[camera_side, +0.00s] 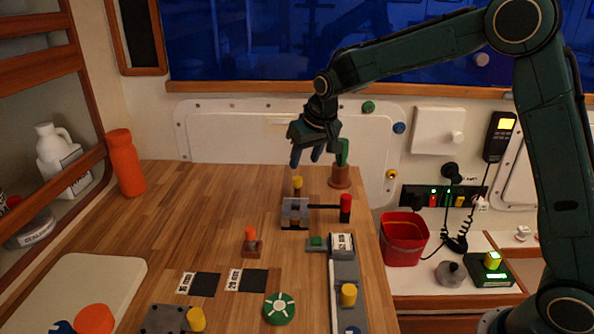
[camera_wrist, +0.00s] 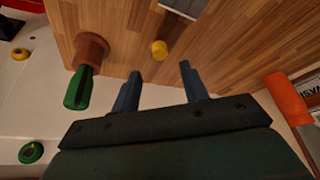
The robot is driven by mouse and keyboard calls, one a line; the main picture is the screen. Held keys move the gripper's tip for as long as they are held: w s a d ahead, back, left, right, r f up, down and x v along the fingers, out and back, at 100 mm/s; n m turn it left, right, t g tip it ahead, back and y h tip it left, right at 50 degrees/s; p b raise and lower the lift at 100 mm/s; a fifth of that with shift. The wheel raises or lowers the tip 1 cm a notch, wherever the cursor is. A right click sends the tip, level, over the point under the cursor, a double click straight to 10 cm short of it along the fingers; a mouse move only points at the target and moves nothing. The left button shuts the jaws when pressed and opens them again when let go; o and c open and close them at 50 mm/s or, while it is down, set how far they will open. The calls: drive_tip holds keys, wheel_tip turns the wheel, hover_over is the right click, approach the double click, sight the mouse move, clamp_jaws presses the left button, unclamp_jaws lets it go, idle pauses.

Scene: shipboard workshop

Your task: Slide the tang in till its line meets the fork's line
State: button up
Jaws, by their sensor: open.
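My gripper (camera_side: 305,160) hangs open and empty above the back of the wooden bench. In the wrist view its two blue fingers (camera_wrist: 159,72) are spread, with a yellow knob (camera_wrist: 160,49) beyond the gap, apart from both fingertips. That yellow knob (camera_side: 297,184) stands just behind a grey metal fixture (camera_side: 293,212), below my gripper in the side view. A black rod with a red end (camera_side: 345,207) reaches right from the fixture. A grey rail (camera_side: 345,270) at the front right carries another yellow knob (camera_side: 348,294). I cannot tell which parts are tang and fork; no marking lines are readable.
A brown pot with a green-handled tool (camera_side: 340,178) stands close right of my gripper. An orange bottle (camera_side: 125,165) is at the back left. A small orange-handled piece (camera_side: 251,243) and a green round knob (camera_side: 279,308) stand nearer the front. The bench's left middle is clear.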

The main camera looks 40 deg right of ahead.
drive_tip(key=v, duration=0.6)
drive_tip(key=shift+s+r, duration=0.1)
drive_tip(key=s+r, duration=0.3)
drive_tip(key=s, duration=0.5)
drive_tip(key=s+r, duration=0.3)
drive_tip(key=s, duration=0.6)
drive_tip(key=s+f+n+t, duration=0.1)
drive_tip(key=s+f, duration=0.3)
drive_tip(key=s, duration=1.2)
drive_tip(key=shift+s+n+y, duration=0.25)
drive_tip(key=shift+n+y, duration=0.05)
drive_tip(key=shift+n, duration=0.1)
